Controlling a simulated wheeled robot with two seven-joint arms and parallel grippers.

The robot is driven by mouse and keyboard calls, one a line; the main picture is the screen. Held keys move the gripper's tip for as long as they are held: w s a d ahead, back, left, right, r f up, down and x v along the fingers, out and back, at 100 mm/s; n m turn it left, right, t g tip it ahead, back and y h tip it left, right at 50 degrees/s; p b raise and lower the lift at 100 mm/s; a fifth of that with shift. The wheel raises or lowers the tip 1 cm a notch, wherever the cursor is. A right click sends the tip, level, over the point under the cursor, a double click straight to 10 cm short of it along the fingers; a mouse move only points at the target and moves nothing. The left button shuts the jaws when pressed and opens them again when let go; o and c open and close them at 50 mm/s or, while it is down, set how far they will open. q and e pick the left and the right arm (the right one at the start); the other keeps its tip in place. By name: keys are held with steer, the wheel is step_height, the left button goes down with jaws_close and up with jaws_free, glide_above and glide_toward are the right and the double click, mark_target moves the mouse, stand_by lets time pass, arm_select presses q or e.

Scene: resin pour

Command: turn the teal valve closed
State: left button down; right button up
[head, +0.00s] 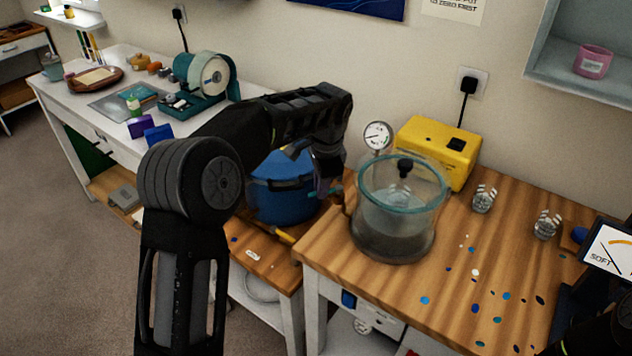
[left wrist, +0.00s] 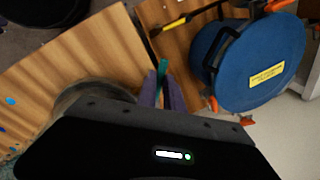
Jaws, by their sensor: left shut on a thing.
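The teal valve (left wrist: 163,68) shows in the left wrist view as a thin teal handle between the purple-grey fingers of my left gripper (left wrist: 161,88), which is shut on it. In the head view my left gripper (head: 335,190) is at the left side of the clear vacuum chamber (head: 398,215), between it and the blue pot (head: 283,187). The teal valve cannot be made out there behind the gripper and arm. The chamber's base also shows in the left wrist view (left wrist: 92,90), partly hidden by the gripper body. My right gripper is not in view.
A yellow pump (head: 437,148) and round gauge (head: 377,135) stand behind the chamber. A screen (head: 608,250) stands at right. The blue pot sits on a lower surface.

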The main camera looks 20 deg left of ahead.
arm_select(q)
steer(key=shift+s+d+n+g, duration=0.15)
steer(key=shift+s+d+n, duration=0.1)
steer(key=shift+n, duration=0.5)
steer(key=shift+s+d+n+g, duration=0.15)
steer(key=shift+d+n, duration=0.1)
steer(key=shift+n, duration=0.5)
steer(key=c, duration=1.5)
jaws_free()
steer(key=shift+r, duration=0.1)
steer(key=shift+s+d+r, duration=0.15)
steer(key=shift+d+r, duration=0.05)
steer(key=shift+r, duration=1.05)
steer(key=shift+s+d+r, duration=0.15)
steer(key=shift+d+r, duration=0.1)
steer(key=shift+r, duration=1)
steer(key=shift+s+d+r, duration=0.15)
steer(key=shift+d+r, duration=0.05)
steer(key=shift+r, duration=1.05)
